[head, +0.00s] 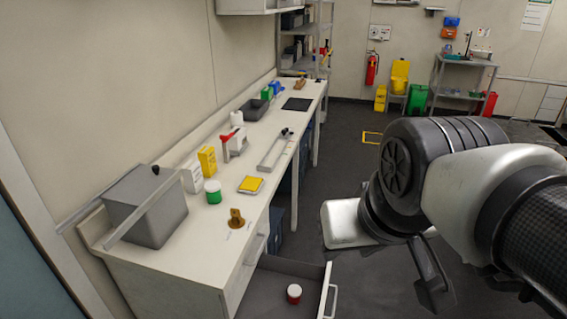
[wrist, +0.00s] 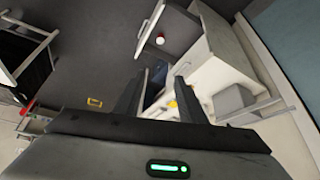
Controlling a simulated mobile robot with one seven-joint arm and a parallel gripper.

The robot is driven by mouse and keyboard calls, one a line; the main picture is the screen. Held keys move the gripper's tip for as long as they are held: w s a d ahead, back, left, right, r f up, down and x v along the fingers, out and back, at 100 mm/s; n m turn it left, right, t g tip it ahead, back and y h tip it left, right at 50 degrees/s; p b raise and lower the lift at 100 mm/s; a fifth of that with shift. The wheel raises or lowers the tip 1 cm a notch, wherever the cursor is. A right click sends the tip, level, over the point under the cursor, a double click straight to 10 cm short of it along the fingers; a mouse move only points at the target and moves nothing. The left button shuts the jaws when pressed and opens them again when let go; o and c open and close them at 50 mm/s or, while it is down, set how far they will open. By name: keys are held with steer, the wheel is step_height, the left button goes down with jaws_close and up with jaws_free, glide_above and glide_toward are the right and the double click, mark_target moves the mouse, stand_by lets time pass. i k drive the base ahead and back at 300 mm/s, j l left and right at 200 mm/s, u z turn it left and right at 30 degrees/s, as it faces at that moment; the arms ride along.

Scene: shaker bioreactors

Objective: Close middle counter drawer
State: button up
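A drawer (head: 327,291) stands pulled out of the white counter (head: 190,270) at the bottom of the head view, with a pale handle (head: 334,301) on its front. A small red jar with a white lid (head: 294,292) stands inside; the jar also shows in the wrist view (wrist: 160,38). A closed drawer front with a handle (head: 256,249) is beside it on the counter. My gripper (head: 432,280) is to the right of the open drawer's front, apart from it. In the wrist view its two fingers (wrist: 156,88) are spread, with nothing between them.
The counter top holds a grey box (head: 150,210), a green jar (head: 212,193), yellow boxes (head: 207,160) and a brown object (head: 236,219). A shelf cart (head: 464,68) stands far back.

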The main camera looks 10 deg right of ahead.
mark_target(265, 296)
steer(key=k+l+u, duration=0.15)
steer(key=l, duration=0.3)
steer(key=k+l+u, duration=0.15)
steer(key=k+l, duration=0.25)
steer(key=k, duration=0.25)
steer(key=i+u, duration=0.1)
steer(key=i, duration=0.85)
